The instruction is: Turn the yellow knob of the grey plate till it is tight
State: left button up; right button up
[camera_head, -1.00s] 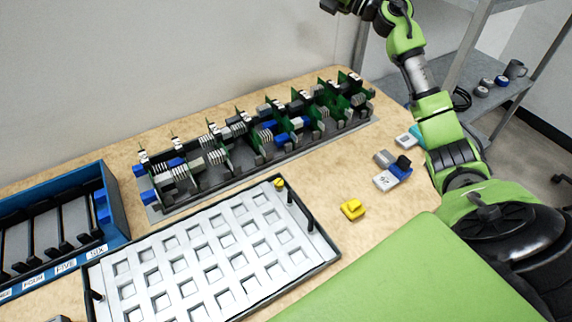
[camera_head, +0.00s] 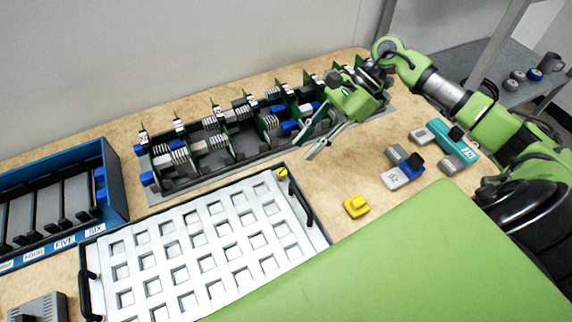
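The grey plate (camera_head: 171,250) is a pale tray-like panel with rows of square recesses and black handles at its ends, lying on the wooden table. A small yellow knob (camera_head: 282,173) sits at its far right corner. My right gripper (camera_head: 302,151) is above the table, just beyond and slightly right of that knob, pointing down and left. Its fingers look apart with nothing between them, and it is not touching the knob. My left gripper is not in view.
A rack of green circuit boards (camera_head: 215,139) stands behind the plate, close to my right gripper. A blue labelled box (camera_head: 112,180) is at the left. A loose yellow block (camera_head: 356,206), blue-grey blocks (camera_head: 402,170) and a teal block (camera_head: 455,150) lie at the right.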

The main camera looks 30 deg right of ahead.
aim_at(283, 171)
jog(key=x, duration=0.8)
jog(key=shift+a+f, duration=0.15)
grip_shut()
